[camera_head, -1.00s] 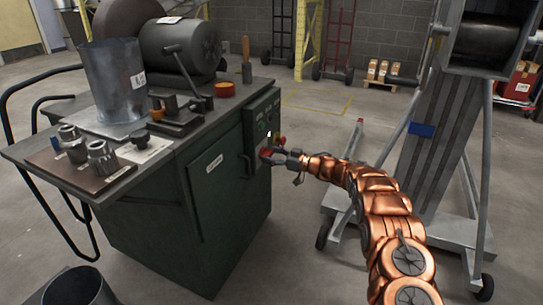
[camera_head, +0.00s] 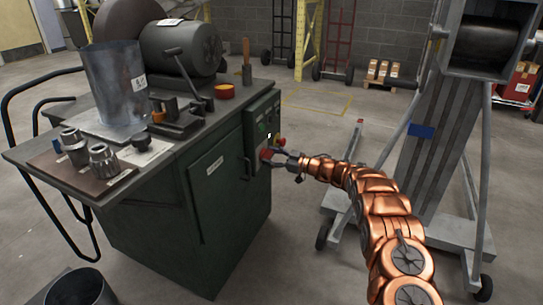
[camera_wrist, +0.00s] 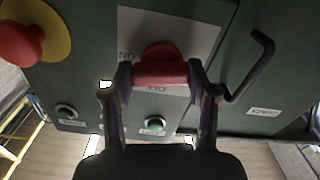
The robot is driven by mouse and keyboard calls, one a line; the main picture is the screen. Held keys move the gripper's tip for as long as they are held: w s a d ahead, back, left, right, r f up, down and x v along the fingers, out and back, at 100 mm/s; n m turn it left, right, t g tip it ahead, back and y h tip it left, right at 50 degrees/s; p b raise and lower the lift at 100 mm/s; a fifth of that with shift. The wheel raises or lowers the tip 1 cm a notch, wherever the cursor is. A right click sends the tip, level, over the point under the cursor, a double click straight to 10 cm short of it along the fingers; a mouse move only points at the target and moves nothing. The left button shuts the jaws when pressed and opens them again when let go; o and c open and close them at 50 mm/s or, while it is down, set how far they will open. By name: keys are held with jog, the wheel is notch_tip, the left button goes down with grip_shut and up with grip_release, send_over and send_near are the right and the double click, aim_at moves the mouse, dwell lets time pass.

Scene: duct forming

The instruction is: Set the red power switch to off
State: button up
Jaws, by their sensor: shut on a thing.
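The red power switch (camera_wrist: 160,68) sits on a pale plate (camera_wrist: 190,32) on the side of the green cabinet (camera_head: 215,185). The plate's letters read "ON" to the left of the switch and what looks like "OFF" on its wrist-camera side, upside down. My gripper (camera_wrist: 160,82) has its two fingers on either side of the red switch and is shut on it. In the head view my gripper (camera_head: 275,157) reaches the switch from the right and covers part of it. The knob's exact angle is hard to read.
A red mushroom button on a yellow disc (camera_wrist: 22,42) is left of the switch in the wrist view. A green button (camera_wrist: 155,125) and a black door handle (camera_wrist: 255,65) are close by.

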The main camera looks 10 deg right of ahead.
jog(key=shift+s+n+b, duration=0.1)
jog(key=shift+n+b, duration=2.35)
jog(key=shift+n, duration=5.25)
jog(key=o, duration=1.2)
jog(key=shift+c, duration=0.2)
jog(key=v, duration=1.2)
jog(key=shift+r, duration=0.1)
